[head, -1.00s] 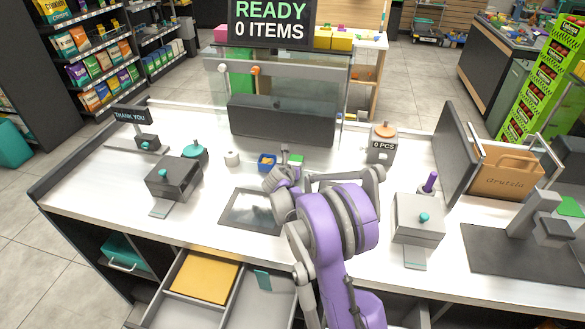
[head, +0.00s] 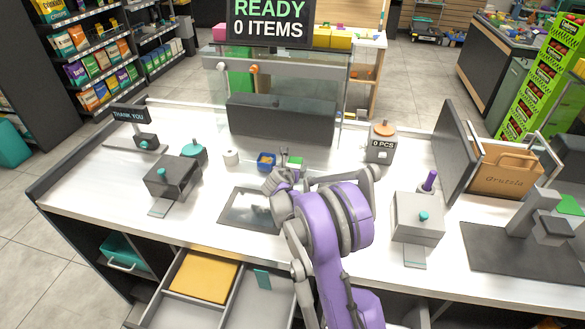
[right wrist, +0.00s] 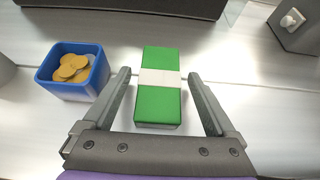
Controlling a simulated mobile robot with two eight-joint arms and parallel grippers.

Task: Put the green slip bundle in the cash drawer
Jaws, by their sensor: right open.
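The green slip bundle (head: 295,162), a green block with a white band, lies on the white counter. In the right wrist view the bundle (right wrist: 159,104) lies lengthwise between the two fingers of my right gripper (right wrist: 159,77). The gripper is open, with a gap on each side of the bundle. In the head view my right gripper (head: 284,164) partly hides the bundle. The cash drawer (head: 258,306) is pulled out below the counter's front edge, with a yellow section and grey sections. My left gripper is not in view.
A blue box of coins (right wrist: 74,73) stands just left of the bundle. A dark screen (head: 250,210) lies on the counter nearer the front. A white roll (head: 231,158) stands further left. A dark block (head: 280,120) is behind. A teal piece (head: 263,279) is in the drawer.

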